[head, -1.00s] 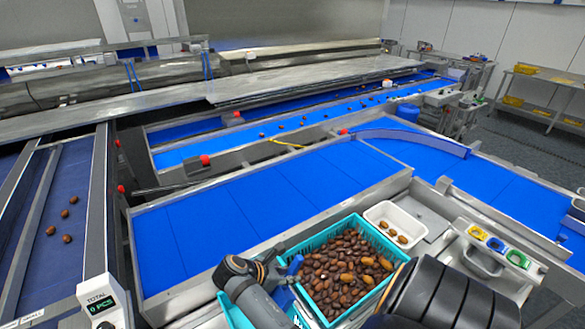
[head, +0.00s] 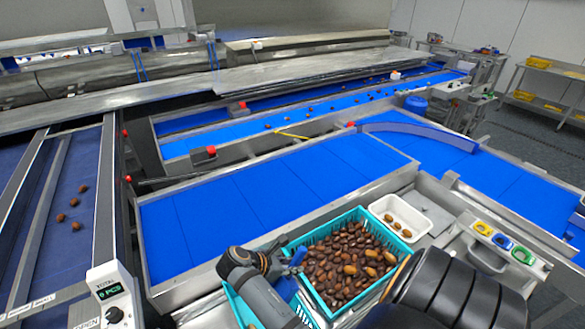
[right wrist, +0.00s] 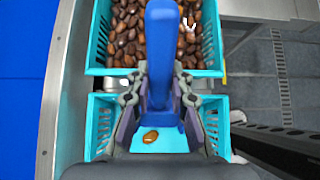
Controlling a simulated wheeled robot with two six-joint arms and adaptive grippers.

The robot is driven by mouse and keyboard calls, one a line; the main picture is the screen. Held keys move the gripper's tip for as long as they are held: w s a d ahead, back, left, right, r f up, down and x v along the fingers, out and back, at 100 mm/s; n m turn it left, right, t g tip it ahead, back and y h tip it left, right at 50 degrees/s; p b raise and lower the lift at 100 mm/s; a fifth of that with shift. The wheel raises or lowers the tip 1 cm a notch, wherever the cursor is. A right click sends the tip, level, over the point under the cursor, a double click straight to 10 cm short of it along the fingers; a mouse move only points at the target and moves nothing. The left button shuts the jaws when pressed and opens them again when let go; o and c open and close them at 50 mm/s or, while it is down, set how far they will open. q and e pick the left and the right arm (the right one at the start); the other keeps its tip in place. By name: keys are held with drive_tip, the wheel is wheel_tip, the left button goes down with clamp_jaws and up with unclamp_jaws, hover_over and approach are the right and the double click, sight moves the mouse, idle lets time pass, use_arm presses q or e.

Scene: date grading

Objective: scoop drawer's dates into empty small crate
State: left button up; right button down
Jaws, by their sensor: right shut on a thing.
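My right gripper (head: 277,263) is shut on the handle of a blue scoop (right wrist: 162,60); part of the scoop also shows in the head view (head: 297,258). My left gripper is out of view.
A white tray (head: 428,222) with a few dates adjoins the full crate. Broad blue belts (head: 270,205) lie behind. A left belt (head: 60,250) carries several dates beside a counter display (head: 107,288). A steel edge (right wrist: 55,90) borders the crates.

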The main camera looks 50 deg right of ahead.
sight(298, 255)
drive_tip(key=shift+r, duration=0.1)
idle(0.4)
drive_tip(key=shift+r+p, duration=0.5)
drive_tip(key=shift+r, duration=2.45)
drive_tip(key=shift+s+f, duration=0.1)
